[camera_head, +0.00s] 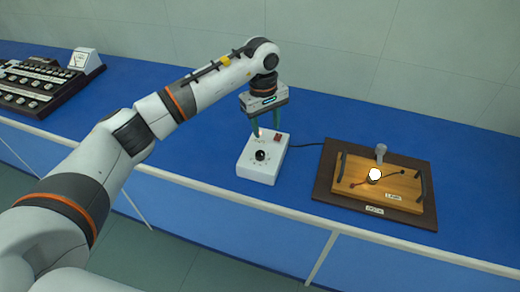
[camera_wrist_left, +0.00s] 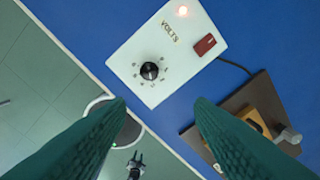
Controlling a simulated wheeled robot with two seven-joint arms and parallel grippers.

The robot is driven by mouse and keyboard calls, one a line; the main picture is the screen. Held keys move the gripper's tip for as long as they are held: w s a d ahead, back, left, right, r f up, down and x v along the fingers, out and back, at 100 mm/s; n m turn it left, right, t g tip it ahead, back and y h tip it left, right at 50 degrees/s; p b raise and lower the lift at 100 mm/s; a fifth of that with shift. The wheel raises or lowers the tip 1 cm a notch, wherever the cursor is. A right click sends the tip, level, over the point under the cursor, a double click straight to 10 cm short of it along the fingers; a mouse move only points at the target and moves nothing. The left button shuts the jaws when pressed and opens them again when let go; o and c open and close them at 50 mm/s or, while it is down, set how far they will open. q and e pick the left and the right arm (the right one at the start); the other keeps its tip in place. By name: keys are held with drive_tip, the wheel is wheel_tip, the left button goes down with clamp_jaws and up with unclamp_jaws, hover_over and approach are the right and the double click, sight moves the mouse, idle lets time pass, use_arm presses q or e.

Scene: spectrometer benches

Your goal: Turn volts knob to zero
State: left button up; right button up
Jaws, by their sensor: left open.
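A white power box (camera_head: 262,170) stands on the blue bench. Its black volts knob (camera_head: 260,155) sits on the top face, with a scale of marks around it. The knob also shows in the left wrist view (camera_wrist_left: 149,71), beside the word VOLTS; its exact setting is too small to read. My left gripper (camera_head: 265,130) points down above the back part of the box. Its two green fingers are apart and empty, and in the left wrist view the knob lies ahead of the gap between them. A small gripper, seemingly my right one (camera_wrist_left: 135,163), shows far below there.
A red switch (camera_wrist_left: 205,44) and a glowing indicator (camera_wrist_left: 182,11) are on the box. A cable runs right to a dark tray (camera_head: 322,188) with a wooden board (camera_head: 350,180) and a glowing bulb (camera_head: 375,174). A dark instrument (camera_head: 40,85) stands far left.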

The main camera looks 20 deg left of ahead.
sight(260, 153)
use_arm(q)
drive_tip(key=shift+y, duration=0.4)
drive_tip(key=f+p, duration=0.1)
drive_tip(key=f, duration=0.2)
drive_tip(key=a+f+p, duration=0.1)
drive_tip(key=f, duration=0.2)
drive_tip(key=f+p, duration=0.2)
drive_tip(key=f, duration=0.2)
drive_tip(key=shift+w+a, duration=0.1)
drive_tip(key=shift+a, duration=0.25)
drive_tip(key=shift+f, duration=0.6)
